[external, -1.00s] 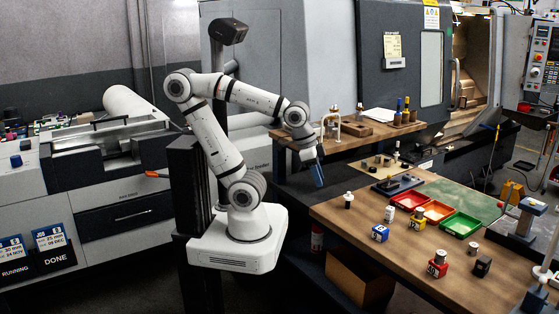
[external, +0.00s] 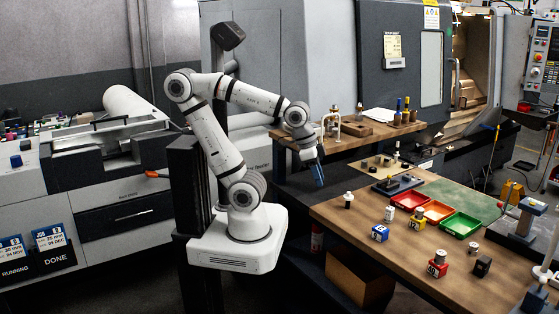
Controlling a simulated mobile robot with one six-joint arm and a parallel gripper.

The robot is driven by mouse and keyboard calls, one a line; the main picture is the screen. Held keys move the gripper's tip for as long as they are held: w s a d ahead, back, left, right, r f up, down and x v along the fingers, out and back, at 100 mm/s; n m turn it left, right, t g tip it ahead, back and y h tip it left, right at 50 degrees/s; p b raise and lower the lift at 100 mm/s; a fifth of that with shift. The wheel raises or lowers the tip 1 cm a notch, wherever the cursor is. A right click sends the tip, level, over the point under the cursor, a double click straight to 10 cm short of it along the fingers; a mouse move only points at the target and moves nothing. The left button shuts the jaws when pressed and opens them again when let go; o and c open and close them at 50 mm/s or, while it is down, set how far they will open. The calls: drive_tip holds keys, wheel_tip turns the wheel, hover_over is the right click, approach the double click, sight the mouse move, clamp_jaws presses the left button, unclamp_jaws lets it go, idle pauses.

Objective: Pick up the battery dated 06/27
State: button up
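My gripper (external: 319,176), with dark blue fingers, hangs pointing down off the left edge of the wooden table (external: 340,219). Nothing shows in it, but its opening is too small to judge. No battery can be told for certain, and no date 06/27 is readable. Small cylindrical items stand on the table: a black-and-white one (external: 348,200) near the left edge, a whitish one (external: 389,214) behind the blue block, and a small one (external: 473,248) at right. My gripper is apart from all of them.
A blue block (external: 380,233), a yellow block (external: 416,223), a red block (external: 437,269) and a dark block (external: 482,266) sit on the table. Red (external: 409,201), orange (external: 437,212) and green (external: 461,225) trays lie behind. A raised wooden shelf (external: 350,139) stands beyond my gripper.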

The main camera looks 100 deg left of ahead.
drive_tip(key=shift+o, duration=0.6)
drive_tip(key=o, duration=0.3)
drive_tip(key=shift+o, duration=0.2)
drive_tip(key=m+g+y+b, duration=0.2)
drive_tip(key=m+y+b, duration=0.3)
drive_tip(key=m, duration=1.9)
hover_over(390, 208)
drive_tip(key=s+d+b, duration=0.1)
drive_tip(key=d, duration=0.1)
drive_tip(key=shift+h, duration=0.7)
wheel_tip(390, 208, down, 19)
drive_tip(key=shift+r, duration=0.1)
drive_tip(key=shift+m, duration=0.3)
drive_tip(key=shift+p+x, duration=0.45)
drive_tip(key=shift+x, duration=3.45)
